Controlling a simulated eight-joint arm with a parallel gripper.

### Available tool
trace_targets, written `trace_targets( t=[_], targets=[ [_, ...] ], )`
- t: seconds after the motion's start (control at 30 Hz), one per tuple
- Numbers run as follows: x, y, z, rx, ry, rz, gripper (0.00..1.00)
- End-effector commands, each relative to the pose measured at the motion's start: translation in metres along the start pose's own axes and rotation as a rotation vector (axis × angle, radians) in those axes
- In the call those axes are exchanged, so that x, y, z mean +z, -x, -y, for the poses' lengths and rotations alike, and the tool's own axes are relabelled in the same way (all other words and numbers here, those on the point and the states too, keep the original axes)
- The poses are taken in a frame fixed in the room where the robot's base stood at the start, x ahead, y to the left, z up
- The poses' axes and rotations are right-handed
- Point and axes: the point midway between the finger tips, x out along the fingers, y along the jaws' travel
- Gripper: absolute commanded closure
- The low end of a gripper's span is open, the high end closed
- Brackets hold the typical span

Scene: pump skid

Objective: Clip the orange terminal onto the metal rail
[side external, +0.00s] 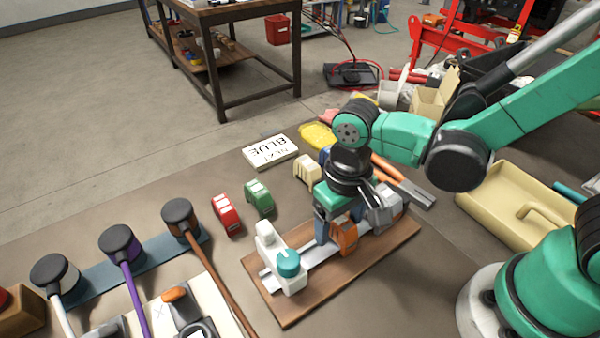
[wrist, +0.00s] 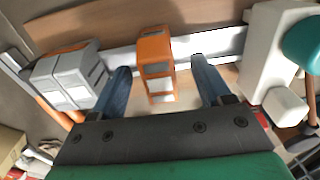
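The orange terminal (side external: 344,238) stands upright at the metal rail (side external: 322,248), between a white block with a teal knob (side external: 270,250) and grey terminals (side external: 385,212). In the wrist view the orange terminal (wrist: 155,58) covers part of the rail (wrist: 215,43); I cannot tell whether it is clipped on. My gripper (wrist: 160,68) is open, its two blue fingers on either side of the orange terminal with gaps to both. In the side view my gripper (side external: 337,222) is low over the rail and partly hides it.
The rail lies on a wooden board (side external: 290,312). Red (side external: 226,214), green (side external: 259,197) and cream (side external: 307,170) terminals stand behind it, near a sign reading "NEXT BLUE" (side external: 270,151). Pliers (side external: 405,185) lie at the right, beside a beige tray (side external: 475,198). Black-headed cables (side external: 122,245) lie left.

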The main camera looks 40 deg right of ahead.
Motion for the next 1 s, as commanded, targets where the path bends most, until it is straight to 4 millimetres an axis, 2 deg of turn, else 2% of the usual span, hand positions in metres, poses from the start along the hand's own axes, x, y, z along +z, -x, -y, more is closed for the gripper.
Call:
trace_targets(
  t=[0.37,0.7,0.87,1.0],
  targets=[
    [0.0,0.005,0.0,0.0,0.0,0.0,0.3],
    [0.0,0.042,0.0,0.0,0.0,0.0,0.3],
    [0.0,0.053,0.0,-0.001,-0.001,-0.001,0.3],
    [-0.004,0.062,-0.012,-0.023,-0.006,-0.058,0.3]
  ],
)
